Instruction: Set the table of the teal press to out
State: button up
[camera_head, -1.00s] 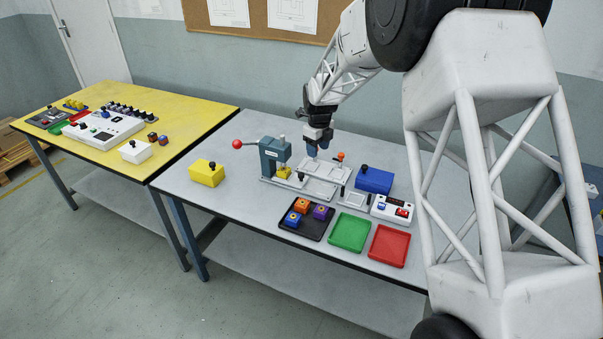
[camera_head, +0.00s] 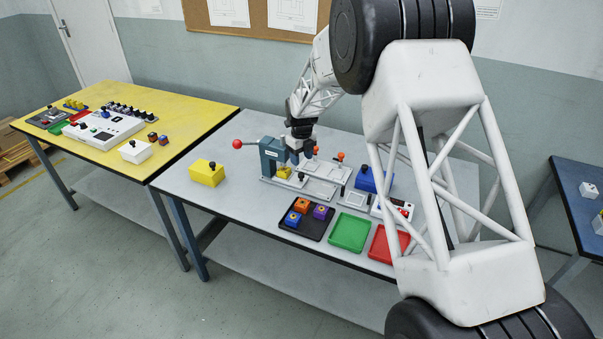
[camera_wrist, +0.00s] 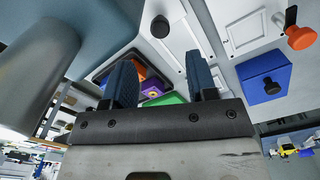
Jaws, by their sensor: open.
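The teal press (camera_head: 270,160) stands on the grey table, with a red ball on its lever (camera_head: 237,144). A yellow piece (camera_head: 284,172) sits low beside the press column, on its grey base. I cannot tell for sure whether the press's table is in or out; my gripper partly covers that area. My gripper (camera_head: 295,157) is just right of the press head, above the base, pointing down. In the wrist view my gripper (camera_wrist: 162,80) is open, with nothing between its fingers. A teal surface, likely the press, fills the upper left there.
White plates (camera_head: 320,171) with orange knobs (camera_head: 340,156) lie right of the press. A blue box (camera_head: 366,178), a black tray of coloured blocks (camera_head: 318,233), a green tray (camera_head: 349,233) and a red tray (camera_head: 380,246) are close by. A yellow box (camera_head: 207,173) stands left.

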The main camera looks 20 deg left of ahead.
aim_at(302, 174)
jog(key=shift+f, duration=3.6)
jog(key=shift+c, duration=0.2)
grip_shut()
